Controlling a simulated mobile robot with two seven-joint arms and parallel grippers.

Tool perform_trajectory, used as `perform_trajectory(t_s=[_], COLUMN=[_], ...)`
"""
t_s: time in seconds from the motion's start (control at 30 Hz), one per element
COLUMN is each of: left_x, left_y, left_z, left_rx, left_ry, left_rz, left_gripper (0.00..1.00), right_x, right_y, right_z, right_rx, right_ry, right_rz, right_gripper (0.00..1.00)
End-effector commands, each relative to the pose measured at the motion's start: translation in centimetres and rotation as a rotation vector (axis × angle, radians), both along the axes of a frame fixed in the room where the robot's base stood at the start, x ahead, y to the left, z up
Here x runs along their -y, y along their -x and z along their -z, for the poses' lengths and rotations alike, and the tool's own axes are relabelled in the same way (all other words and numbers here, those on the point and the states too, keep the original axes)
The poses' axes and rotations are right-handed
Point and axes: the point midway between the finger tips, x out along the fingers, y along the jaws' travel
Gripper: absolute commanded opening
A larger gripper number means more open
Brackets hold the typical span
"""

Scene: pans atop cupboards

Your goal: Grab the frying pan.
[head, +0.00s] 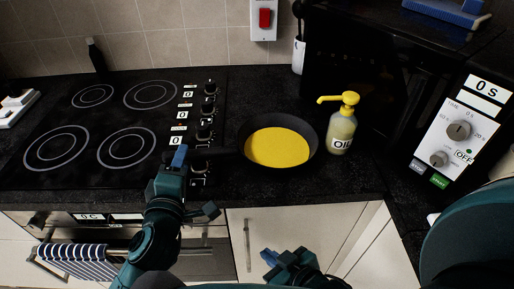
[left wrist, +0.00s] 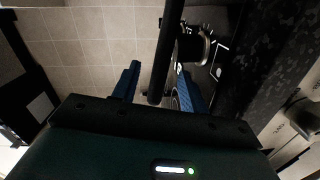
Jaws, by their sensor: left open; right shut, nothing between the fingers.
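The black frying pan (head: 312,125) sits on the dark counter right of the hob, with a flat yellow filling inside. Its handle (head: 216,153) points left, over the hob's knob strip. My left gripper (head: 180,157) is at the handle's left end, fingers open. In the left wrist view, the dark handle (left wrist: 166,50) runs between the two blue fingers of my left gripper (left wrist: 157,68), with a gap on the left side. Contact with the right finger cannot be told. My right gripper (head: 271,258) is shut and empty, low in front of the cupboard doors.
A yellow-topped oil bottle (head: 342,131) stands just right of the pan. The hob (head: 75,125) with its knobs (head: 205,135) lies left. A microwave panel (head: 458,130) is at the right. A striped towel (head: 78,259) hangs on the oven below.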

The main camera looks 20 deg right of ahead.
Motion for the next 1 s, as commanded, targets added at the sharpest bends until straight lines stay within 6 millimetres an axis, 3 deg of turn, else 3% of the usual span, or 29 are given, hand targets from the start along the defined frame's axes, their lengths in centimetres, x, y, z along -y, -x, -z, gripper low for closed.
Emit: perform_trajectory(t_s=[0.3,0.83,1.0], left_x=[0.23,0.23,0.22], left_y=[-0.59,-0.56,-0.55], left_z=[0.06,0.07,0.07], left_rx=[-0.001,-0.001,-0.001], left_ry=[0.0,0.0,0.0], left_rz=[0.0,0.001,0.001], left_gripper=[0.44,0.0,0.0], right_x=[0.0,-0.04,-0.06], right_y=[-0.05,-0.04,0.0], right_z=[-0.03,-0.09,-0.08], right_rx=[0.002,0.003,0.002], right_ry=[-0.001,-0.001,-0.002], right_rz=[0.0,-0.001,0.0], right_gripper=[0.0,0.0,0.0])
